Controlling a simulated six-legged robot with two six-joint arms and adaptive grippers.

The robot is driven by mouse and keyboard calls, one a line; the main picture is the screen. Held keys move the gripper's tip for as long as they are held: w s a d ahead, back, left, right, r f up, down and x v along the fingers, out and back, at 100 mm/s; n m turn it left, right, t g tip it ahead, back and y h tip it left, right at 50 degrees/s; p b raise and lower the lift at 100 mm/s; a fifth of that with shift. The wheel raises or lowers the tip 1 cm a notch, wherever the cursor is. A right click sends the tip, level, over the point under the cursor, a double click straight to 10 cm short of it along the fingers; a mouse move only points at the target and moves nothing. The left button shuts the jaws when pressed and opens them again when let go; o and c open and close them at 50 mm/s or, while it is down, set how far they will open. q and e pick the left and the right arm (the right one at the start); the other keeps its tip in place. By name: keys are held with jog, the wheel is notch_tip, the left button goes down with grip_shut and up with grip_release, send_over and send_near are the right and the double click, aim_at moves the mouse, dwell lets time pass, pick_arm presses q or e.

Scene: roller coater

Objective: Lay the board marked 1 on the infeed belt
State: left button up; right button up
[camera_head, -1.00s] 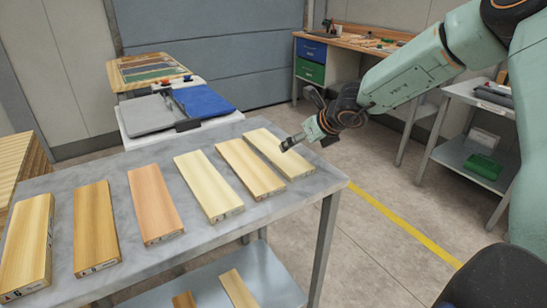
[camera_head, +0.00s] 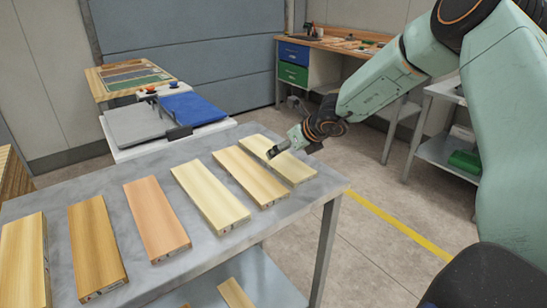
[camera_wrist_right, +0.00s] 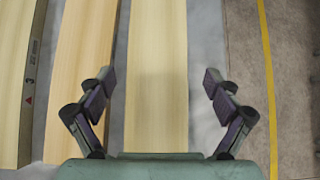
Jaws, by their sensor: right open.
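Several flat wooden boards lie in a row on a grey stone-like table (camera_head: 120,182). The rightmost is a pale board (camera_head: 291,168); it fills the middle of the right wrist view (camera_wrist_right: 157,60). My right gripper (camera_head: 277,150) is open above this board, with its two fingers (camera_wrist_right: 159,78) on either side of it in the wrist view and nothing held. Beside it are another pale board (camera_head: 250,178) and a paler one (camera_head: 210,197). Small marks show on the boards' near ends, but I cannot read which is 1. My left gripper is out of view.
A grey pad (camera_head: 138,124) and a blue pad (camera_head: 193,108) lie on a white unit behind the table. A workbench (camera_head: 325,52) with drawers stands at the back. Open floor with a yellow line (camera_head: 400,226) lies to the right.

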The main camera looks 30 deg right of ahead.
aim_at(278, 158)
jog(key=shift+p+x, duration=0.7)
jog(key=shift+x, duration=1.6)
jog(key=shift+a, duration=0.1)
jog(key=shift+s, duration=0.1)
jog(key=shift+c, duration=0.7)
jog(key=c, duration=1)
notch_tip(278, 158, up, 8)
jog(key=p, duration=0.5)
jog(key=shift+r+p, duration=0.1)
jog(key=shift+p, duration=0.2)
jog(key=shift+c, duration=0.2)
jog(key=shift+r+p, duration=0.7)
jog(key=shift+r, duration=0.1)
